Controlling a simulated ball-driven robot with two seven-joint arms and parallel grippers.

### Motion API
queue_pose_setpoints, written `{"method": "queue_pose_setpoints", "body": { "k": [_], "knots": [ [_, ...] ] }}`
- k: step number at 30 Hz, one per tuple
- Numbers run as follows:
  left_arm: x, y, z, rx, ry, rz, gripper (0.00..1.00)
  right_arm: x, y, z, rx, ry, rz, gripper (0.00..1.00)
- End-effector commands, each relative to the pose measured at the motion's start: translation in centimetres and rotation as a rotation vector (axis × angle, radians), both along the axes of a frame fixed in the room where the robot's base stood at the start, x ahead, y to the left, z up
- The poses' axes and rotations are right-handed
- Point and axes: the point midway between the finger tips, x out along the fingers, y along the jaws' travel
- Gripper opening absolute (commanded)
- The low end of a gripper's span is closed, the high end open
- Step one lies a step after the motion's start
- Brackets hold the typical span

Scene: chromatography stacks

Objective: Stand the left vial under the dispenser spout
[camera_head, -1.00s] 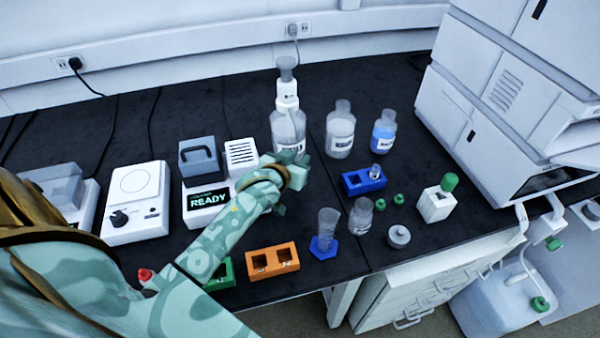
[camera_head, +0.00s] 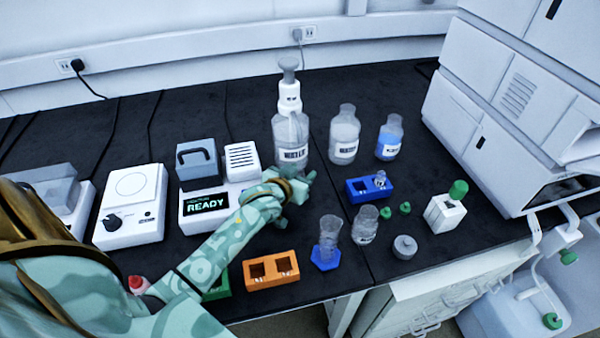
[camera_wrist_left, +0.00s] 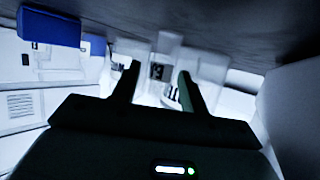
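The dispenser is a clear bottle (camera_head: 290,137) with a white and grey pump head (camera_head: 289,88), standing at the back middle. My left gripper (camera_head: 308,180) is just in front of it, low over the bench. In the left wrist view, its two fingers (camera_wrist_left: 158,82) stand apart, with blurred clear and white shapes between or beyond them. I cannot tell whether a clear vial is between them. The blue rack (camera_head: 357,195) is to the gripper's right. A clear vial (camera_head: 380,178) stands in its right hole; the left hole looks empty. My right gripper is out of view.
Two bottles, a clear one (camera_head: 344,137) and a blue-filled one (camera_head: 389,138), stand right of the dispenser. A READY device (camera_head: 207,204) lies left of my forearm. An orange rack (camera_head: 271,284), cylinder (camera_head: 329,236), beaker (camera_head: 365,226) and green caps (camera_head: 384,209) are in front.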

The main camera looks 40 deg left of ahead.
Motion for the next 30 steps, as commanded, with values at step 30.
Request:
{"method": "queue_pose_setpoints", "body": {
  "k": [30],
  "knots": [
    [-11.0,-1.5,4.9,0.001,-0.001,0.001,0.44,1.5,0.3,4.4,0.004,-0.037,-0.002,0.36]
  ]
}}
